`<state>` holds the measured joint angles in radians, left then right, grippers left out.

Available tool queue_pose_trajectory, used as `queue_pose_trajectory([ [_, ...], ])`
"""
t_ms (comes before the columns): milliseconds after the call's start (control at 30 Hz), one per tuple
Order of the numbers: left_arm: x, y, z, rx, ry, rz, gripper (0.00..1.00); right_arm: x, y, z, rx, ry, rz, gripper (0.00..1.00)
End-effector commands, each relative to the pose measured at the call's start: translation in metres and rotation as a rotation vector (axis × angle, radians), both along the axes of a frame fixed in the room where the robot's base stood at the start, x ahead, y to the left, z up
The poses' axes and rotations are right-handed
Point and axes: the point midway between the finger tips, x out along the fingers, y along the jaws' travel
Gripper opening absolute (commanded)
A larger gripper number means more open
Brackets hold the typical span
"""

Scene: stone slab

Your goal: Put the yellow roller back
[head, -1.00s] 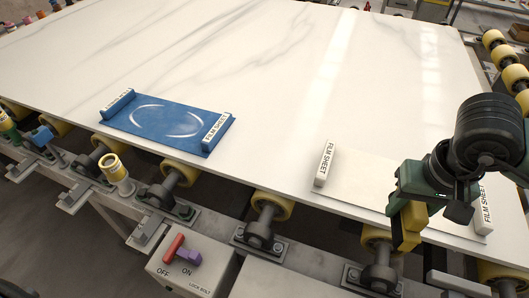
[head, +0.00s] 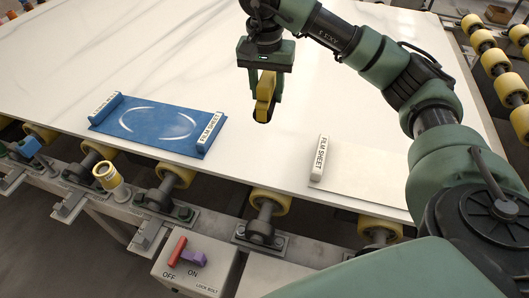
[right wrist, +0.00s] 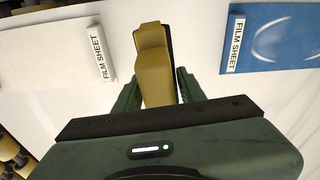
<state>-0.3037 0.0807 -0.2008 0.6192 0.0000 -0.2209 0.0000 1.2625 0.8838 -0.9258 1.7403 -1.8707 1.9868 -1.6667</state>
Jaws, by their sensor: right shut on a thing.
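A yellow-topped cylinder (head: 108,175) stands tilted at the slab's front edge, among grey brackets (head: 70,207). My left gripper is not in view.
The blue film sheet (head: 155,127) lies at the slab's left front. The pale film sheet (head: 365,185) lies at the right, partly behind my arm. A lock-bolt box (head: 195,265) with red and purple levers is below. Yellow conveyor wheels (head: 270,200) line the front edge.

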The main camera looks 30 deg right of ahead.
Motion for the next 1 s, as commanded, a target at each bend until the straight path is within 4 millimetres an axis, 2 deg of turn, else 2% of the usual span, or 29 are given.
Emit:
queue_pose_trajectory([
  [67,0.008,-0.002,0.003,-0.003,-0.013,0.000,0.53,0.003,-0.011,0.000,0.001,0.003,-0.064,0.00],
  [167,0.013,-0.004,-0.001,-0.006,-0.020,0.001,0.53,0.003,-0.015,-0.016,0.001,0.005,-0.089,0.00],
  [333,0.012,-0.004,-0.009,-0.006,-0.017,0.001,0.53,0.002,-0.015,-0.062,0.001,0.007,-0.088,0.00],
  [633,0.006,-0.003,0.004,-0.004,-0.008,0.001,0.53,0.002,-0.015,-0.131,-0.001,0.005,-0.088,0.00],
  [700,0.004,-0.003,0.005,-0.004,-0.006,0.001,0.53,0.003,-0.016,-0.142,-0.001,0.002,-0.087,0.00],
  [1000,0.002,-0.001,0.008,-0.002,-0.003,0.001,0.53,0.003,-0.015,-0.167,0.000,0.001,-0.086,0.00],
])
